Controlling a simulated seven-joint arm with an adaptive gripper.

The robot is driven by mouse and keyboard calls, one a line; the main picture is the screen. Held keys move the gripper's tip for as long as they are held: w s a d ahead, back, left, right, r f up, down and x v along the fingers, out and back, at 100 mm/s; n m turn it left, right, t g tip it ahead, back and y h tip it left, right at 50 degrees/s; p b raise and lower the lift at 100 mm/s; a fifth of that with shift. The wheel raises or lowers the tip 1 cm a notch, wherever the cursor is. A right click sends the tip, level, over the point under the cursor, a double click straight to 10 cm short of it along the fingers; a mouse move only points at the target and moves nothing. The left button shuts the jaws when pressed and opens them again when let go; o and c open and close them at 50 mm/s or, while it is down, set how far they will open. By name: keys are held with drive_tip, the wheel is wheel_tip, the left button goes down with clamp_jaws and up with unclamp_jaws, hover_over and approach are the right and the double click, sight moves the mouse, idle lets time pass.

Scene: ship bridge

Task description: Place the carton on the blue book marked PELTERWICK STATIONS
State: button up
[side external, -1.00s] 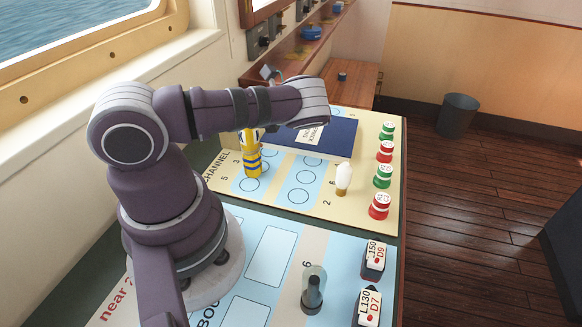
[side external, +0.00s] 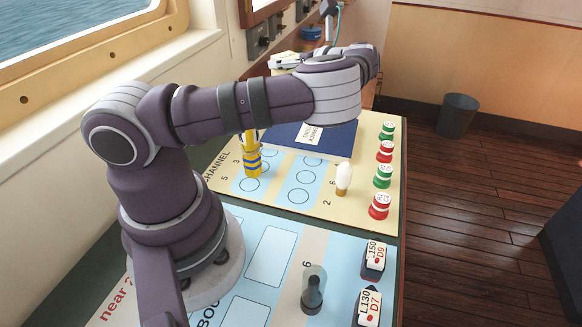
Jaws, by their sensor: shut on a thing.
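The blue book (side external: 283,136) lies flat on the far chart board. It has a white label (side external: 309,137) whose lettering is too small to read, and my arm covers part of it. My arm reaches over the book. My gripper (side external: 290,64) shows only in part, left of and behind my wrist, above the far end of the board. A small pale boxy shape (side external: 281,57) shows there, apparently the carton, held in the air away from the book. My fingers and most of the carton are hidden, so the grip itself is not clear.
A yellow-and-blue striped piece (side external: 252,160) and a white bulb-shaped piece (side external: 343,179) stand near the book. Red and green round pieces (side external: 383,176) line the board's right edge. A clear-domed piece (side external: 313,290) and dark labelled blocks (side external: 374,260) stand nearer. A wooden shelf runs behind.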

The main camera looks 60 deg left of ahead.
drive_tip(key=w+d+m+t, duration=0.2)
drive_tip(key=w+d+t, duration=0.1)
drive_tip(key=w, duration=0.1)
hover_over(311, 134)
drive_tip(key=w+a, duration=0.1)
drive_tip(key=a, duration=0.1)
drive_tip(key=shift+m, duration=0.3)
drive_tip(key=f, duration=0.9)
drive_tip(key=shift+d+f, duration=0.2)
drive_tip(key=shift+d, duration=0.05)
drive_tip(key=o, duration=1.2)
drive_tip(key=shift+f, duration=0.1)
